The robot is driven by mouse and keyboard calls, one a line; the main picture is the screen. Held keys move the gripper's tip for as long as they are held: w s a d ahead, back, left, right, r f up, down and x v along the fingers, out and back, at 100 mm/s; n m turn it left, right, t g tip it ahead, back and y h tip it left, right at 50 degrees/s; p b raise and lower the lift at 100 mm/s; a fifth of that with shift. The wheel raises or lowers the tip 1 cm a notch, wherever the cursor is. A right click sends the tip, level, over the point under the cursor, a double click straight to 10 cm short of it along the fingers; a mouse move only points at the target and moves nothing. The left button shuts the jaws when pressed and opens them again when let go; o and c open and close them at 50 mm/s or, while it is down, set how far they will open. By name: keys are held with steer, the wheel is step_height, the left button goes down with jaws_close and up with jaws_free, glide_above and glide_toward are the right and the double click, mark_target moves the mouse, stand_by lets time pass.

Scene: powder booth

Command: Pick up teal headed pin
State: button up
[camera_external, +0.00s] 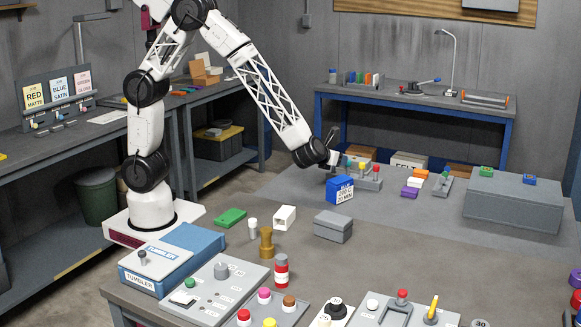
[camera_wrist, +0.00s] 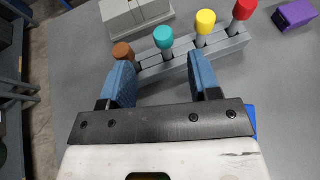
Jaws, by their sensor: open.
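The teal headed pin (camera_wrist: 164,38) stands in a grey slotted rack (camera_wrist: 226,46) in the wrist view. It is between a brown headed pin (camera_wrist: 123,52) on the left and a yellow headed pin (camera_wrist: 205,22) on the right, with a red headed pin (camera_wrist: 243,10) farther right. My gripper (camera_wrist: 160,64) is open and empty, its two blue fingers apart. The teal pin lies in line with the gap between the fingertips; its depth relative to them is unclear. In the external view my gripper (camera_external: 333,158) is at the left end of the rack (camera_external: 368,183), partly hiding it.
A blue labelled box (camera_external: 340,190) stands just in front of the rack. A purple block (camera_external: 409,192) is to the right, and a large grey box (camera_external: 510,205) stands farther right. A small grey box (camera_external: 333,227) is nearer the camera. Open table lies between them.

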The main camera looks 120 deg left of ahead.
mark_target(348, 171)
steer(key=shift+w+a+f, duration=0.1)
stand_by(0.3)
steer(key=shift+x, duration=1.25)
steer(key=shift+x, duration=2.55)
steer(key=shift+w+f, duration=0.1)
steer(key=c, duration=1.1)
steer(key=shift+o, duration=0.2)
